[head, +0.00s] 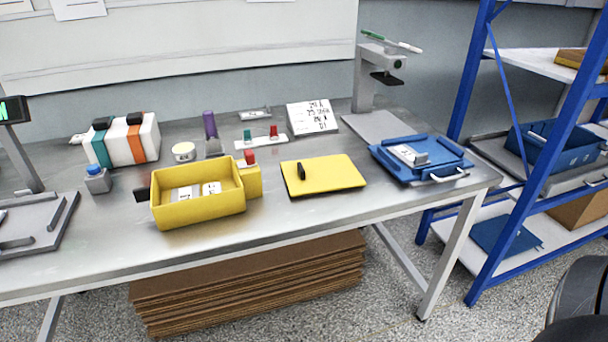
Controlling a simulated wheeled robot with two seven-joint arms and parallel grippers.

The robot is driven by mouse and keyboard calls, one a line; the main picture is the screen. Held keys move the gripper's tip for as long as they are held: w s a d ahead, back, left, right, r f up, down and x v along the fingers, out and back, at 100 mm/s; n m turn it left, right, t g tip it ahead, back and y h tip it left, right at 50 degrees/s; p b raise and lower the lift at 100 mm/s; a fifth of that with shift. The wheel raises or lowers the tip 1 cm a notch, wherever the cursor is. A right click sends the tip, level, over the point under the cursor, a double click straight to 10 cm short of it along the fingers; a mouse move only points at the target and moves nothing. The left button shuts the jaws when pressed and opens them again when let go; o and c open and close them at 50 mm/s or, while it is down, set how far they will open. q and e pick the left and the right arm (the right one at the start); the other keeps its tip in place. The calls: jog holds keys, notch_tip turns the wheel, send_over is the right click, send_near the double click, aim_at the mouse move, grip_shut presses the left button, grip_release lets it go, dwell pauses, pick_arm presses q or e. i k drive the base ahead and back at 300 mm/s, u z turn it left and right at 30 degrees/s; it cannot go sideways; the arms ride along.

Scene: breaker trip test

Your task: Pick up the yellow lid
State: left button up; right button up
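The yellow lid (335,173) lies flat on the metal table, right of the middle. A black handle (301,171) stands up near its left edge. The yellow box (198,208) sits open on the table to the left of the lid, apart from it. White labelled pieces (195,191) lie inside the box. Neither of my grippers shows on the table or near the lid. A dark rounded shape at the lower right corner may be part of my own arm.
A blue tray (440,171) with a pale device (408,154) stands right of the lid. A stand with a dark head (369,90) rises behind it. A white sign (312,117) stands behind the lid. The table (290,223) is bare in front of the lid. Blue shelving (477,209) is at right.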

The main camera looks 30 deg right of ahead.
aim_at(310, 176)
jog(key=u, duration=3.35)
jog(key=k, duration=1.45)
jog(key=z, duration=2.25)
